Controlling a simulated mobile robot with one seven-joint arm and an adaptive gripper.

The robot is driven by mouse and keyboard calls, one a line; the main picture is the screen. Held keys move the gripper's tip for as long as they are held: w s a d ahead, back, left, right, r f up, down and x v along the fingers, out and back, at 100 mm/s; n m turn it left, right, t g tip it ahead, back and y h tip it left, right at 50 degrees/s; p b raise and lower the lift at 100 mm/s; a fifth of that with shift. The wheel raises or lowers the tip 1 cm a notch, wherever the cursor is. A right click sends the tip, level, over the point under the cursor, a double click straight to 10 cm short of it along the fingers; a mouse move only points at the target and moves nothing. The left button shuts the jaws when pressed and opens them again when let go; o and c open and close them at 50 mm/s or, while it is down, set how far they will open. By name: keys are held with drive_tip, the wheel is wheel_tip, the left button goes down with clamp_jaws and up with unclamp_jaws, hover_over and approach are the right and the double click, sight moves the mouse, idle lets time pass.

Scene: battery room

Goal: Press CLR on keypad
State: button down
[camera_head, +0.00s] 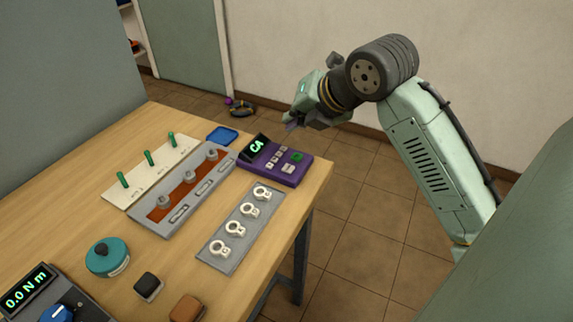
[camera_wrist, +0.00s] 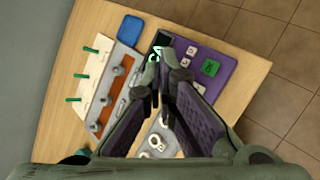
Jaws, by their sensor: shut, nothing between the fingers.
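The purple keypad (camera_head: 273,163) sits near the far right corner of the wooden table, with several pale keys, a green key (camera_head: 297,156) and a dark display (camera_head: 256,147) showing green characters like "CA". The key labels are too small to read. In the wrist view the keypad (camera_wrist: 222,70) lies beyond the fingers, its green key (camera_wrist: 210,68) uncovered, its display (camera_wrist: 159,44) partly behind a fingertip. My gripper (camera_head: 290,122) is shut and empty, above and behind the keypad, apart from it. In the wrist view my gripper (camera_wrist: 163,78) hides part of the keypad's near side.
A blue tray (camera_head: 222,136) lies left of the keypad. A grey plate with white rings (camera_head: 249,210), a terminal block (camera_head: 185,190) and a board with green levers (camera_head: 148,158) cover the middle. A teal round container (camera_head: 107,257) stands nearer. Floor is open right of the table.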

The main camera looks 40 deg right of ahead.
sight(292, 167)
drive_tip(key=shift+f+b, duration=3.05)
drive_tip(key=shift+f, duration=1.4)
drive_tip(key=shift+f+b, duration=0.45)
drive_tip(key=shift+b, duration=0.05)
drive_tip(key=shift+f+b, duration=0.35)
drive_tip(key=shift+b, duration=0.05)
drive_tip(key=shift+r, duration=0.15)
drive_tip(key=shift+r+p, duration=0.5)
drive_tip(key=shift+r, duration=0.2)
drive_tip(key=shift+r, duration=0.1)
drive_tip(key=shift+r+p, duration=1.65)
drive_tip(key=shift+r, duration=0.8)
